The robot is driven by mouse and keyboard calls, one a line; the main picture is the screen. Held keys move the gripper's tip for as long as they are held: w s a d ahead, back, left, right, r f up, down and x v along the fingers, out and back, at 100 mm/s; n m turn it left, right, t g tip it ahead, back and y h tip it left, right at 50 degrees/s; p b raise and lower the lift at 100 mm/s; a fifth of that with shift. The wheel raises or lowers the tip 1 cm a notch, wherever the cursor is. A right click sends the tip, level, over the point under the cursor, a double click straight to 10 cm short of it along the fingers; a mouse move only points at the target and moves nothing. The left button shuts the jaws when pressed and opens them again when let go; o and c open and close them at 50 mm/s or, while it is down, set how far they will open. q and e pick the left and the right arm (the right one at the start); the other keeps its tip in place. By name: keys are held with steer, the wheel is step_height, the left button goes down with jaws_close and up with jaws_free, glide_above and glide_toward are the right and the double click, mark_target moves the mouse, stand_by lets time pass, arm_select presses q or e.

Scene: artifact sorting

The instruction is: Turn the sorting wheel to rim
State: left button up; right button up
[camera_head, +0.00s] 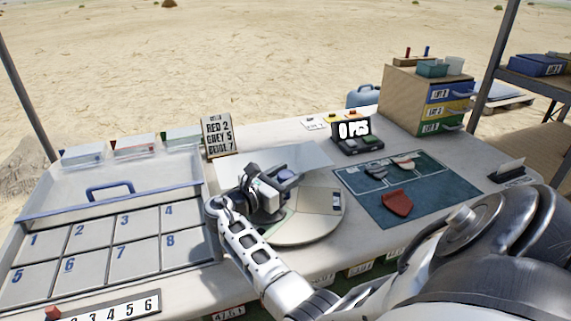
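The sorting wheel (308,220) is a flat, pale round disc on the middle of the table, with sectors of slightly different tints. A small dark-marked tab (336,202) shows near its right edge. My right gripper (284,182) is over the upper left part of the wheel. The hand and wrist hide that part of the wheel. The fingers are dark and small, and I cannot tell their opening or whether they touch the wheel. A bluish patch shows by the fingers; I cannot tell what it is. My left gripper is not in view.
Left is a numbered tray (105,207) with a blue handle. A sign (217,135) stands behind the wheel. To the right are a dark green mat (425,208) with several sherds, a counter display (355,129) and a drawer cabinet (405,98). My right arm crosses the front.

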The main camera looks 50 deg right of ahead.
steer(key=shift+o, duration=0.7)
steer(key=a, duration=1.5)
steer(key=shift+w+b, duration=0.3)
steer(key=shift+w, duration=0.05)
steer(key=shift+a, duration=0.5)
